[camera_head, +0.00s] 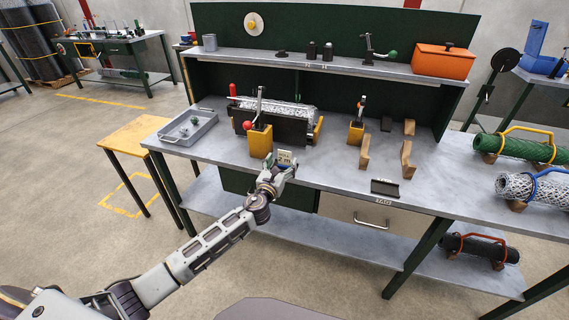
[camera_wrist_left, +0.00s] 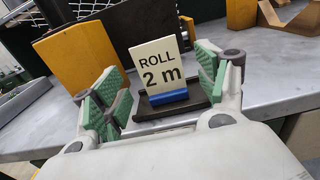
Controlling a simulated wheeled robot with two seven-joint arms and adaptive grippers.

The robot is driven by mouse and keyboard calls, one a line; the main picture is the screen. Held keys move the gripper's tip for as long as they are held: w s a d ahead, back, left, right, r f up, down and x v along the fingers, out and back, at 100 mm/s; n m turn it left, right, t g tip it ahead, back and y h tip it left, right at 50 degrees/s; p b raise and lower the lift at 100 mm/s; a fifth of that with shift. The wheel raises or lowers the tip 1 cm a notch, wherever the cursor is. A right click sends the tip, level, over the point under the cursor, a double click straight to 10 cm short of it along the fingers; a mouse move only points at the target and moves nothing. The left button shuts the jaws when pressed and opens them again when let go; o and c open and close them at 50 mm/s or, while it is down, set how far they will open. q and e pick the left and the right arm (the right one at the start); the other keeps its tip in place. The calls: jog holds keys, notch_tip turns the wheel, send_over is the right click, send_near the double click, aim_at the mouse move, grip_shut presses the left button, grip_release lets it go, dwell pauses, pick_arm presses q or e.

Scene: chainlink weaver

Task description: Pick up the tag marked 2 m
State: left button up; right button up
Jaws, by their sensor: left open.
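The tag marked "ROLL 2 m" (camera_wrist_left: 160,70) is a cream plate with a blue lower edge. It stands upright, leaning slightly, in a dark holder (camera_wrist_left: 150,108) near the workbench's front edge. In the head view the tag (camera_head: 284,157) shows just beyond my left gripper (camera_head: 277,172). In the left wrist view my left gripper (camera_wrist_left: 158,92) is open, with green-padded fingers on either side of the tag. I see a gap between the tag and the left pad; contact on the right cannot be told. My right gripper is not in view.
A mesh roll in a dark cradle (camera_head: 285,128) lies farther back. A grey tray (camera_head: 188,128) is at the left. A dark holder labelled TAG (camera_head: 385,188) sits right; bench between is clear.

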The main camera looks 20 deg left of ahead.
aim_at(284, 159)
pick_arm(q)
jog(key=shift+w, duration=1.25)
jog(key=c, duration=0.9)
